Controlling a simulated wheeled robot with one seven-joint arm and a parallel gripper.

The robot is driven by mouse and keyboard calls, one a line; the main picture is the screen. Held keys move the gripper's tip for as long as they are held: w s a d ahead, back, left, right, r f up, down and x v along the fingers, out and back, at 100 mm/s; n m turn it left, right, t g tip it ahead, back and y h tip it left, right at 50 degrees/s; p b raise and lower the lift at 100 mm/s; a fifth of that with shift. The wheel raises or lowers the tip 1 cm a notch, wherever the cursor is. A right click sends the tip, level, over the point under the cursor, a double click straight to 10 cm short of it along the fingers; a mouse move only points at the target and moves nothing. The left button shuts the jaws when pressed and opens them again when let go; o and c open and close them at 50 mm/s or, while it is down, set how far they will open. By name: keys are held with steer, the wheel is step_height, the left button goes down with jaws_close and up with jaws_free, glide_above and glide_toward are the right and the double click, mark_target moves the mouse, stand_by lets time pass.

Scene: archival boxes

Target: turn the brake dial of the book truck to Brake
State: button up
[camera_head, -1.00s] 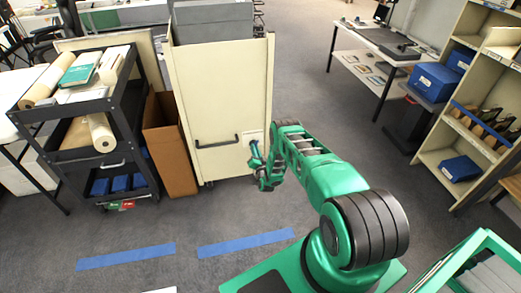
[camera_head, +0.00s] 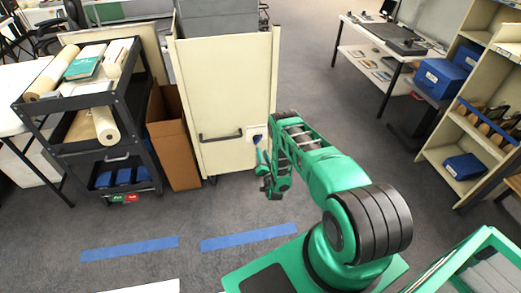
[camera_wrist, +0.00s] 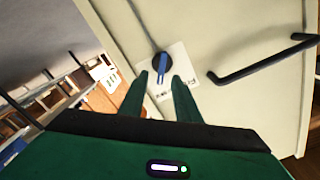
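The book truck (camera_head: 225,90) is a cream cabinet with a dark bar handle on its front panel. Its brake dial (camera_head: 256,134) sits on a pale label plate, right of the handle in the head view. In the wrist view the dial (camera_wrist: 161,60) is a dark round knob with a blue lever pointing down the picture. The plate (camera_wrist: 183,84) has small print, partly hidden by a finger; the word at right looks like "Free". My gripper (camera_wrist: 160,75) is open, its two green fingers apart, with the lever showing between the fingertips. I cannot tell whether they touch it.
A black cart (camera_head: 85,110) with rolls and books stands at left, beside an open brown box (camera_head: 172,135). Cream shelves (camera_head: 470,130) and a table (camera_head: 385,45) stand at right. Blue tape strips (camera_head: 248,238) mark the floor, which is clear before the truck.

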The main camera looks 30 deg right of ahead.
steer(key=shift+v, duration=1.5)
